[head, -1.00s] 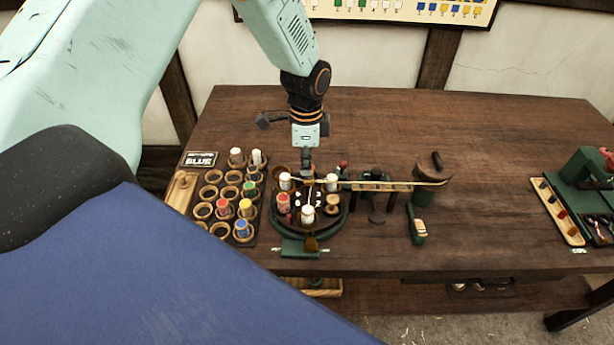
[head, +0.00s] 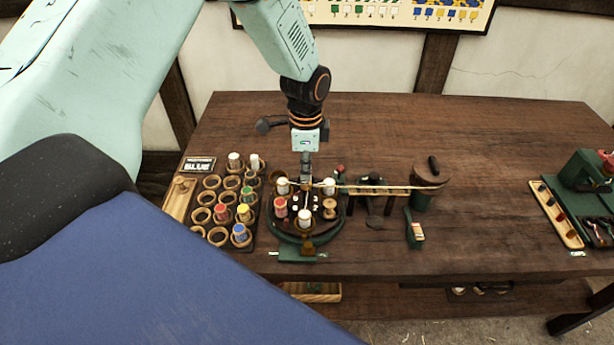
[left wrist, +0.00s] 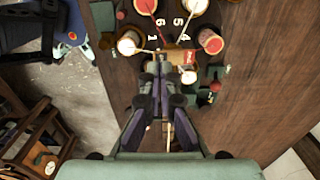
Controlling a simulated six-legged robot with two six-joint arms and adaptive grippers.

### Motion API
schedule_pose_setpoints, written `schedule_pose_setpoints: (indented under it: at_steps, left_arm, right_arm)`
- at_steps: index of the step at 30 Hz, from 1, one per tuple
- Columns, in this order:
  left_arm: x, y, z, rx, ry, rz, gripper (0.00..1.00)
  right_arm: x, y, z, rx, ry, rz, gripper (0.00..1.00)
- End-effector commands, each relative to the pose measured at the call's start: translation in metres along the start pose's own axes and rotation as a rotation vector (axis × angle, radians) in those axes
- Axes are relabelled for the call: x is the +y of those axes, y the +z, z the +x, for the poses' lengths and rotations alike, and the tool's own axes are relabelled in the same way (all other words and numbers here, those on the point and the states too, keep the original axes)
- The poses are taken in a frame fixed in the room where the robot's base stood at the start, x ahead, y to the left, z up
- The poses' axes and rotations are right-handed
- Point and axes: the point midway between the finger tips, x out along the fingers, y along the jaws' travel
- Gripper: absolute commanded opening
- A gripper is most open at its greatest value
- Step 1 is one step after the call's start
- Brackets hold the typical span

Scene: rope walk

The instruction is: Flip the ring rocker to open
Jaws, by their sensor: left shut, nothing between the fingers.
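My left gripper (head: 306,184) hangs down over the back part of a dark round bobbin head (head: 289,232) on the bench. Its fingers are shut and empty. In the left wrist view, the closed fingertips (left wrist: 163,62) lie beside a small orange-brown block with a red mark (left wrist: 181,57), which looks like the ring rocker. Touching or apart is unclear, and the fingers partly hide it. Its lettering is too small to read, so its position cannot be told. Bobbins with white (head: 306,216) and red tops stand around the head. My right gripper is not in view.
A rack of wooden cups with coloured bobbins (head: 211,197) stands to the left. A green machine and tray (head: 556,215) stand far right. The bench between is mostly clear.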

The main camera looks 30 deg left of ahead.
Motion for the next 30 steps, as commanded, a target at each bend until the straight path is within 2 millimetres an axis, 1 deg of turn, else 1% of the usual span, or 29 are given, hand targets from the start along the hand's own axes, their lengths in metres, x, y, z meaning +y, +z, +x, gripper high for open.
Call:
schedule_pose_setpoints:
  at_steps: [11, 30]
  left_arm:
    - [0.0, 0.0, 0.0, 0.0, 0.0, 0.0, 0.0]
    - [0.0, 0.0, 0.011, 0.0, 0.0, 0.0, 0.0]
  right_arm:
    - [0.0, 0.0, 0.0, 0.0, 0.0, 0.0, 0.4]
    - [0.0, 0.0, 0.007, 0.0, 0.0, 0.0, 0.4]
